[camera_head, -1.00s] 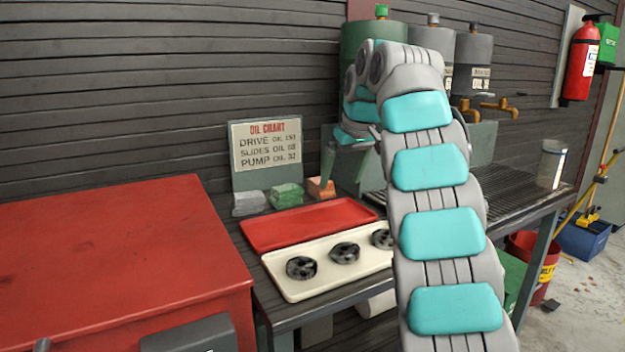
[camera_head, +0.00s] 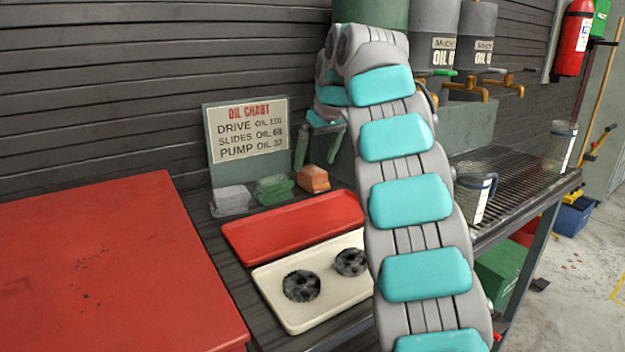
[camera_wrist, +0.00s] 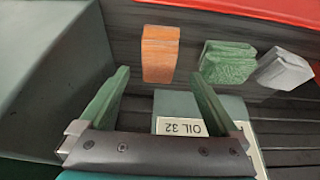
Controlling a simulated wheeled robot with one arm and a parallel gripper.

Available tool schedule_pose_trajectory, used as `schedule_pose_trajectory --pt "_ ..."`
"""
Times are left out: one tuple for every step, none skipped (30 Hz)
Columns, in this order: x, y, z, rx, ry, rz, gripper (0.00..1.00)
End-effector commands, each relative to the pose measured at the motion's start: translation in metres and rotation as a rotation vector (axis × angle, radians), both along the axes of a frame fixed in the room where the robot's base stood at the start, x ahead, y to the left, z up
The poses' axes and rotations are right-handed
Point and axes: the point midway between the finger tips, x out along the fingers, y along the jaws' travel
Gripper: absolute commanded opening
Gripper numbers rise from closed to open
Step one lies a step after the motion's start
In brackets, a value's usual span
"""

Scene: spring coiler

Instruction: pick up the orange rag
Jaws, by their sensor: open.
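The orange rag (camera_head: 313,178) is a small folded stack on the dark bench, at the right end of a row of rags below the oil chart. In the wrist view the orange rag (camera_wrist: 160,54) stands beyond and between my fingertips, apart from them. My gripper (camera_head: 318,150) hangs just above and right of the rag in the head view. Its two green fingers are spread wide and empty in the wrist view (camera_wrist: 158,75). My arm hides part of the bench behind it.
A green rag (camera_head: 274,188) and a grey rag (camera_head: 231,200) sit left of the orange one. The oil chart (camera_head: 248,130) stands behind them. A red tray (camera_head: 293,225) and a cream tray (camera_head: 318,312) with dark round parts lie in front. Oil drums (camera_head: 432,40) stand right.

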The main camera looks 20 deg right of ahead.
Motion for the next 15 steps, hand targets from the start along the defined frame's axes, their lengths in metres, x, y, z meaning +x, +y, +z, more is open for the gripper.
schedule_pose_trajectory --pt "0.001 0.000 -0.002 -0.001 0.001 -0.001 0.97" --pt "0.001 -0.001 -0.004 -0.001 0.000 0.000 0.97" --pt "0.002 0.000 -0.007 -0.002 0.000 0.000 0.97" --pt "0.003 0.000 -0.010 -0.001 0.001 0.001 0.97" --pt "0.004 0.000 -0.013 -0.001 0.002 0.000 0.97" --pt "0.005 -0.001 -0.018 0.000 0.005 -0.002 0.97" --pt "0.006 -0.002 -0.022 0.001 0.006 -0.003 0.97" --pt "0.007 -0.002 -0.025 0.002 0.004 -0.003 0.97" --pt "0.009 -0.001 -0.030 0.000 0.003 -0.002 0.97" --pt "0.011 0.000 -0.034 -0.001 0.004 0.000 0.97" --pt "0.013 0.000 -0.038 -0.001 0.005 0.000 0.97" --pt "0.014 0.000 -0.042 0.001 0.004 -0.001 0.97" --pt "0.015 0.000 -0.044 0.002 0.003 -0.001 0.97" --pt "0.016 0.000 -0.046 0.001 0.002 -0.001 0.97" --pt "0.017 0.000 -0.047 0.001 0.001 -0.001 0.97"
